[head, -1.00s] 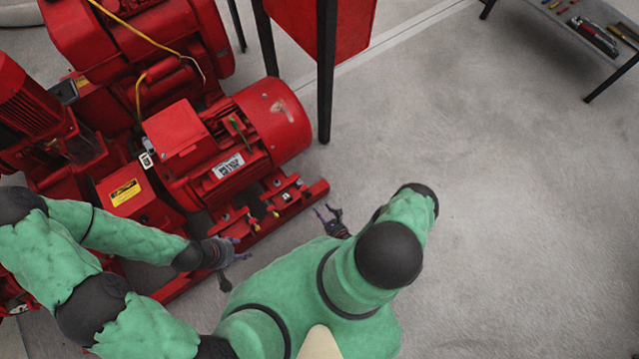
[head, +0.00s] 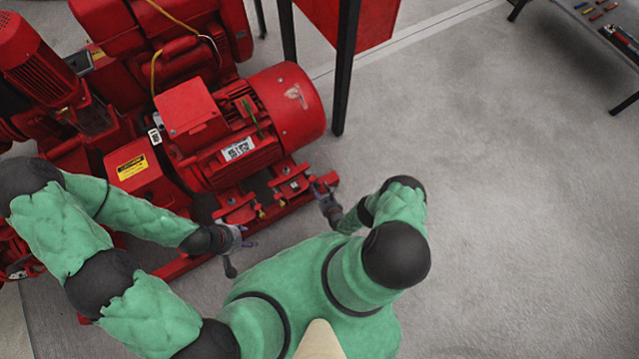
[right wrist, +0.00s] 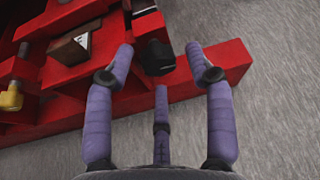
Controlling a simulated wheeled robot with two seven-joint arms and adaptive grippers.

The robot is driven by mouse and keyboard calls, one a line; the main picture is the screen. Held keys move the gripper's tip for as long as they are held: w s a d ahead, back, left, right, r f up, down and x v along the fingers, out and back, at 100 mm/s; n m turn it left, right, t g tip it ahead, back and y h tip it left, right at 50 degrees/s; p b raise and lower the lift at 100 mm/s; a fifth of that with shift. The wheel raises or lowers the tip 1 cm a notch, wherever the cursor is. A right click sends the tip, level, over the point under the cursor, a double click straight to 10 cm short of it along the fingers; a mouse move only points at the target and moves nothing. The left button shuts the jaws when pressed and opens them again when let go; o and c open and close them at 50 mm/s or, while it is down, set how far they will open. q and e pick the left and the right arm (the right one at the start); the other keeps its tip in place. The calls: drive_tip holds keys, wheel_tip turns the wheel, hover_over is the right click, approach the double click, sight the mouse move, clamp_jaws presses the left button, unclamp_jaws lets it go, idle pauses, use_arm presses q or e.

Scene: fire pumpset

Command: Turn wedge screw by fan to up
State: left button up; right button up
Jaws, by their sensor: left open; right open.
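The wedge screw by the fan shows as a black bolt head (right wrist: 156,60) on the red base rail (right wrist: 210,67) in the right wrist view. My right gripper (right wrist: 160,68) is open, with two fingers on either side of the screw and a third below it. I cannot tell whether any finger touches it. In the head view my right gripper (head: 325,190) is at the right end of the pumpset's base, below the motor's fan end (head: 295,100). My left gripper (head: 243,238) is open and empty beside the base's front edge, further left.
The red motor (head: 215,135) stands on the base. A brass-coloured fitting (right wrist: 12,96) is at the left in the right wrist view. A black post (head: 346,70) stands behind the base. A table with tools (head: 600,40) is at the far right. The floor between is clear.

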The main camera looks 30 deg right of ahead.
drive_tip(key=shift+w, duration=0.25)
drive_tip(key=c, duration=1.1)
drive_tip(key=shift+d, duration=0.15)
drive_tip(key=shift+d+f+m+y, duration=0.15)
drive_tip(key=shift+m+y, duration=0.65)
drive_tip(key=shift+m, duration=0.4)
drive_tip(key=shift+d+m+y, duration=0.1)
drive_tip(key=shift+m+y, duration=0.7)
drive_tip(key=shift+m, duration=0.4)
